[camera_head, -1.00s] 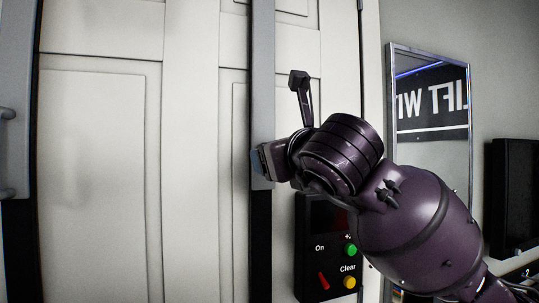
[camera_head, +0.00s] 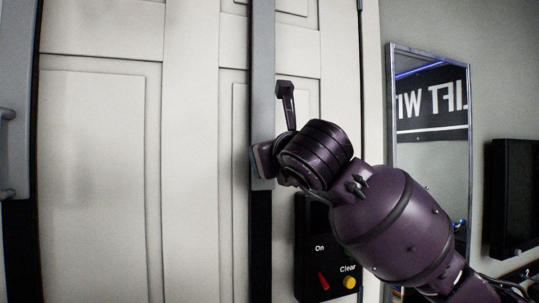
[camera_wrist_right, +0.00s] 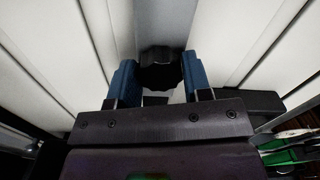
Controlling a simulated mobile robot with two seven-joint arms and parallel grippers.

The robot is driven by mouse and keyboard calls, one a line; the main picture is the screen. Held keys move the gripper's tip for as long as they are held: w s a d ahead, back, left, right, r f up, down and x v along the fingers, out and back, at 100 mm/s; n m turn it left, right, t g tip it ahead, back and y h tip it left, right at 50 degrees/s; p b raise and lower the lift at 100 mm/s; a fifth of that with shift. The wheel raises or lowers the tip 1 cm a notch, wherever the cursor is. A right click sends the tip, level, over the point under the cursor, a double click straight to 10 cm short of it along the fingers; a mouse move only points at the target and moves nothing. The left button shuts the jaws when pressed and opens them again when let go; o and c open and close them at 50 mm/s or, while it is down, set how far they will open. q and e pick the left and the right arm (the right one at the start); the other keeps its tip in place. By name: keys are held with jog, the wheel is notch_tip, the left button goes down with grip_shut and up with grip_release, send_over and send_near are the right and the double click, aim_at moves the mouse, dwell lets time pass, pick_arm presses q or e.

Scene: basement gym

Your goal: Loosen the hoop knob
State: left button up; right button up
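The hoop knob (camera_wrist_right: 161,70) is a dark, lobed knob on a grey upright. In the right wrist view it sits at the top centre, between the two blue fingers of my right gripper (camera_wrist_right: 160,82). The fingers stand apart, one on each side of it, with little or no visible gap; I cannot tell whether they touch it. In the head view my right gripper (camera_head: 258,163) is at the grey upright (camera_head: 262,60), and the knob is hidden behind it. My left gripper is not in view.
White panelled doors (camera_head: 100,150) lie behind the upright. A black control box (camera_head: 309,270) with "On" and "Clear" labels, a red switch and a yellow button is below my right arm. A mirror (camera_head: 430,165) and a black panel (camera_head: 512,195) are at the right.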

jog(key=shift+c, duration=0.7)
jog(key=shift+n, duration=0.3)
jog(key=shift+n+b, duration=0.55)
jog(key=shift+n, duration=8.05)
jog(key=o, duration=0.9)
